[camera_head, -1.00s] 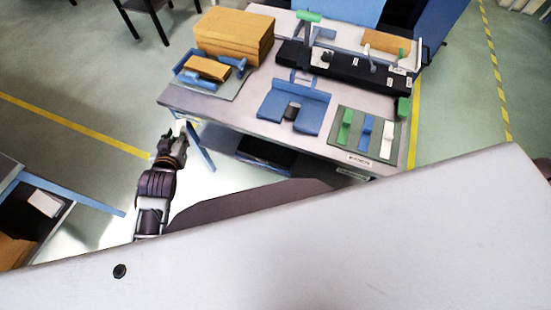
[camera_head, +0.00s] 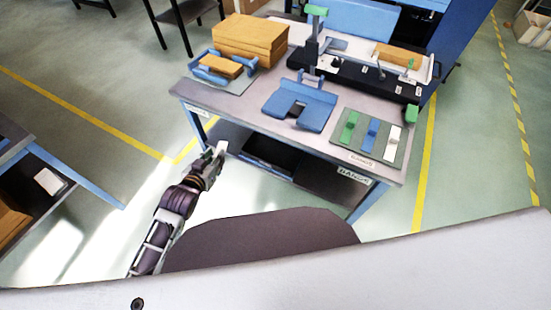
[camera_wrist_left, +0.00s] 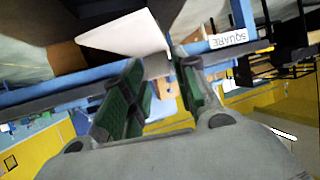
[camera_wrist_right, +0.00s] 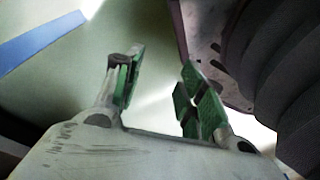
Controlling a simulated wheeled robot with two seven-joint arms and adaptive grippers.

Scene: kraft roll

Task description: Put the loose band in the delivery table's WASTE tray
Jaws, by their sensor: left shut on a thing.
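My left gripper (camera_head: 217,153) is in front of the near left edge of the delivery table (camera_head: 240,107). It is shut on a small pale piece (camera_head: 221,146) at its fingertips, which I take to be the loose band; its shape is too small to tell. In the left wrist view, the green-padded fingers (camera_wrist_left: 155,90) stand a little apart, and what lies between them is hard to make out. My right gripper (camera_wrist_right: 160,90) is open and empty in its wrist view and outside the head view. I cannot read a WASTE label on any tray.
The table carries brown blocks (camera_head: 250,38), a blue fixture (camera_head: 318,105), a green mat (camera_head: 340,138) with coloured pieces and a black machine (camera_head: 350,72). A dark tray (camera_head: 268,158) is on its lower shelf. Another blue-framed table (camera_head: 95,188) stands left. Floor between is clear.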

